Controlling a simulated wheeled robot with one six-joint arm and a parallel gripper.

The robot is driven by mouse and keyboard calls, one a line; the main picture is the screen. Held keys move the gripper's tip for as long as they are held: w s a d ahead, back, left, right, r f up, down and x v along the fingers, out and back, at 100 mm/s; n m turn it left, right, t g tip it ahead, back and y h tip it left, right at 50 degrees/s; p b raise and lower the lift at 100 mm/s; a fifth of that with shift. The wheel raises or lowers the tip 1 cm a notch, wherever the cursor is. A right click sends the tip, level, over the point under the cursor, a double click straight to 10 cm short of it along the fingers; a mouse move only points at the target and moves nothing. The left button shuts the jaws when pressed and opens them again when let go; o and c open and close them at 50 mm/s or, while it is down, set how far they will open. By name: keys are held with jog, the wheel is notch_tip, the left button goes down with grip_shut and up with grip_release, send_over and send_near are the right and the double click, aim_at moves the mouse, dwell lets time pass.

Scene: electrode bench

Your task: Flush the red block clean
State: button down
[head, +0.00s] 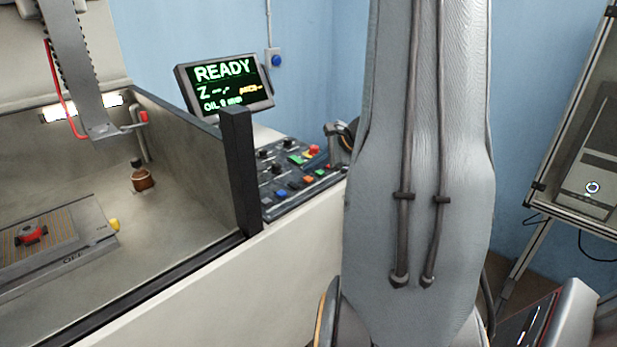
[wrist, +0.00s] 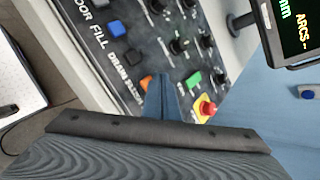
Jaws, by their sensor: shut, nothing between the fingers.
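The red block (head: 32,236) sits on a striped plate on the vise-like fixture (head: 88,238) inside the open tank at the left. The control panel (head: 268,182) lies beside the tank; it also fills the wrist view. There its buttons include a blue one (wrist: 117,28), a black one (wrist: 133,57) and an orange one (wrist: 146,81). White labels read DOOR, FILL, DRAIN and a partly hidden word. My gripper (wrist: 163,82) is shut and empty, its tips over the panel close to the orange button. I cannot tell whether they touch it.
A screen (head: 223,83) reads READY, with oil at what looks like 0 mm. A red mushroom button (wrist: 207,107) and a green switch (wrist: 193,80) are near my fingers. The tank wall (head: 180,140) stands left of the panel. A brown bottle (head: 142,178) stands in the tank.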

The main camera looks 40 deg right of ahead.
jog(key=shift+r, duration=0.2)
notch_tip(320, 180, up, 5)
jog(key=p, duration=0.3)
jog(key=shift+f, duration=0.1)
dwell(0.3)
dwell(0.8)
